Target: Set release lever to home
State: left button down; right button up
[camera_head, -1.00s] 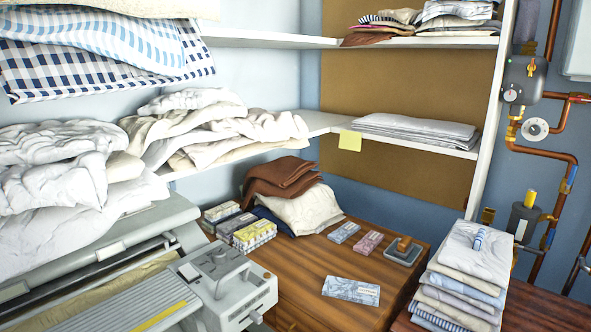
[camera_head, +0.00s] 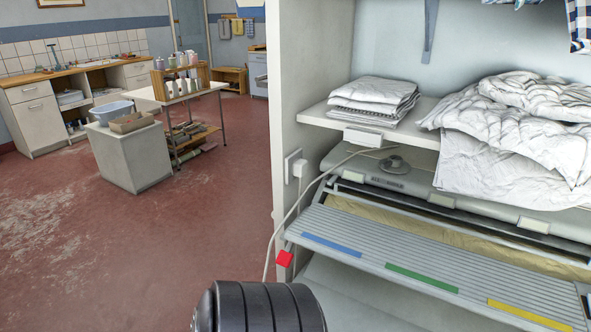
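The rotary ironer (camera_head: 400,262) fills the lower right of the head view. It has a slatted front board with blue, green and yellow strips, a beige cloth-covered roller behind it, and a pale top cover with a round knob (camera_head: 395,164). A red piece (camera_head: 285,258) shows at its left end; I cannot tell whether it is the release lever's grip or a tag. No other part that looks like a lever is in view. The ironer's right end is cut off by the frame. Neither gripper is visible.
A shelf (camera_head: 317,117) above the ironer carries folded cloths (camera_head: 372,98) and crumpled white linen (camera_head: 515,140). A cable runs from a wall plug (camera_head: 300,168) beside the ironer. A trolley (camera_head: 190,112) and white cabinet (camera_head: 132,155) stand left; the red floor (camera_head: 120,250) before them is open.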

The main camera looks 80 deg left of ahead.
aim_at(284, 257)
jog(key=u, duration=1.9)
jog(key=k+l+u, duration=0.15)
jog(key=k+u, duration=0.15)
jog(key=k, duration=0.15)
jog(key=k+u, duration=0.35)
jog(key=k, duration=0.15)
jog(key=i+j+u, duration=0.15)
jog(key=u, duration=0.15)
jog(key=i+j+u, duration=0.2)
jog(key=u, duration=0.15)
